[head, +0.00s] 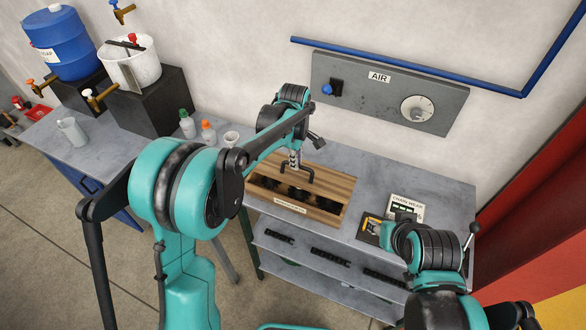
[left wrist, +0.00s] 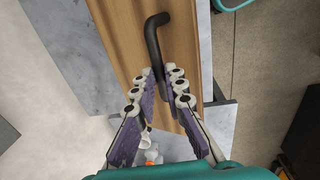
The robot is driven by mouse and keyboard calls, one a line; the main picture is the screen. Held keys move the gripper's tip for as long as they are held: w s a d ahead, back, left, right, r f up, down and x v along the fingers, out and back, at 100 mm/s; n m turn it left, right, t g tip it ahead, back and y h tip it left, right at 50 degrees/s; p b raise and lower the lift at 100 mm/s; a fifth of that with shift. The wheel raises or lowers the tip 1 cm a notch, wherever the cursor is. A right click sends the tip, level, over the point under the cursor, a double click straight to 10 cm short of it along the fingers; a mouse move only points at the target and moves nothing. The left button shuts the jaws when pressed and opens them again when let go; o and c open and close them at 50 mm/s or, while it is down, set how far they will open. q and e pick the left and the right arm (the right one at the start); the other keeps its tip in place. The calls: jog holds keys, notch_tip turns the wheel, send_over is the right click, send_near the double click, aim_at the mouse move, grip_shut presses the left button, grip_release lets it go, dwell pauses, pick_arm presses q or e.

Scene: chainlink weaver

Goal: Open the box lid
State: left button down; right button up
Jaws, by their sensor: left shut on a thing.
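The wooden box (head: 333,214) stands on the grey bench, with a pale label on its front. Dark compartments show along its front half, with round dark items inside. The wooden lid (head: 334,184) lies toward the back of the box; I cannot tell whether it is slid or tilted. The black bar handle (head: 312,173) is on the lid. My left gripper (head: 295,160) reaches down from above, shut on the handle. In the left wrist view its fingers (left wrist: 156,80) close around one end of the bent handle (left wrist: 153,32). My right gripper is not in view.
A yellow-and-black tool (head: 370,229) and a chain wear card (head: 406,207) lie right of the box. Small bottles (head: 187,124) and a white cup (head: 231,139) stand left behind it. A grey air panel (head: 389,92) is on the wall. Dark chains (head: 330,256) lie on the lower shelf.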

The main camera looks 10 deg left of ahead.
pick_arm(q)
jog(key=shift+w+d+r, duration=0.25)
jog(key=shift+w+r, duration=0.2)
jog(key=shift+w, duration=0.25)
jog(key=shift+w+d+r, duration=0.25)
jog(key=shift+w+r, duration=0.2)
jog(key=shift+w, duration=0.2)
